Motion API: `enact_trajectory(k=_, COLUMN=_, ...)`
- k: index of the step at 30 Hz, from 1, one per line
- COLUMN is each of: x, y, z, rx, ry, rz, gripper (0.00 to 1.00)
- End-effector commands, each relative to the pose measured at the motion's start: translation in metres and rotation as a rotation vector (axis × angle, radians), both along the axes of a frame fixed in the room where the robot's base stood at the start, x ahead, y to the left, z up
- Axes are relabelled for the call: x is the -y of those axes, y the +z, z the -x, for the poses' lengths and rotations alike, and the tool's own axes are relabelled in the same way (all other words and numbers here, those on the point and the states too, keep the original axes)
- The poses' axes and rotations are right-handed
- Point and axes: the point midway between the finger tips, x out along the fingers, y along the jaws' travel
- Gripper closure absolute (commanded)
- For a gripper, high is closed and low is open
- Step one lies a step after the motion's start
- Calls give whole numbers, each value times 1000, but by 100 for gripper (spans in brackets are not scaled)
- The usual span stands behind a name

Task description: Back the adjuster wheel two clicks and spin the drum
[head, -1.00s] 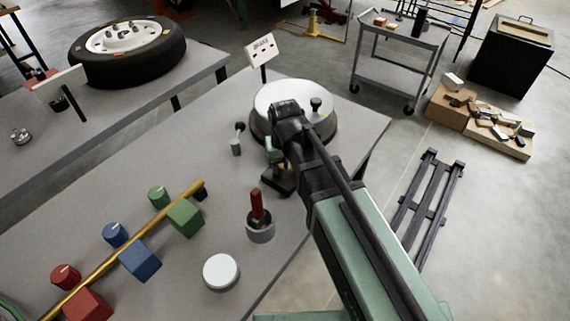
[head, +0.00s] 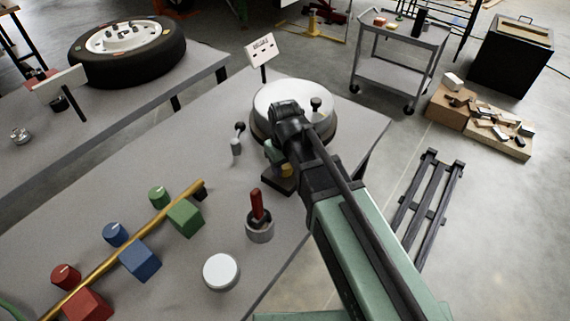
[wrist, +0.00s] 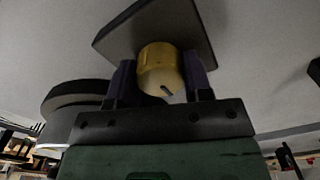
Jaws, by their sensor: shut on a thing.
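The adjuster wheel is a brass cylinder with a short dark mark on its face (wrist: 160,68). It sits on a dark plate-like base (wrist: 150,25), and a bit of the brass also shows in the head view (head: 287,171). My gripper (wrist: 161,80) is shut on the wheel, one dark finger on each side. In the head view my wrist hides most of the wheel. The drum (head: 285,97) is a round pale disc with a darker rim and a black knob (head: 316,104) on top. It stands just behind my wrist.
A cup with a red-handled tool (head: 259,228), a white round lid (head: 221,271) and a small lever post (head: 237,145) stand nearby on the bench (head: 180,250). Coloured blocks line a brass rod (head: 130,245) at left. A small sign (head: 262,50) stands behind the drum.

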Motion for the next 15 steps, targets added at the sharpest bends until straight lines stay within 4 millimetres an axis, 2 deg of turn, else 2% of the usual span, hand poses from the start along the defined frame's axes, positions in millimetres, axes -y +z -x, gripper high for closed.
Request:
enact_trajectory(k=2, x=0, y=0, z=0, rx=0, ry=1, rz=0, gripper=78)
enact_trajectory(k=3, x=0, y=0, z=0, rx=0, ry=0, rz=0, gripper=51)
enact_trajectory(k=7, x=0, y=0, z=0, rx=0, ry=0, rz=0, gripper=31)
enact_trajectory(k=8, x=0, y=0, z=0, rx=0, ry=0, rz=0, gripper=28)
enact_trajectory(k=15, x=0, y=0, z=0, rx=0, ry=-1, rz=0, gripper=28)
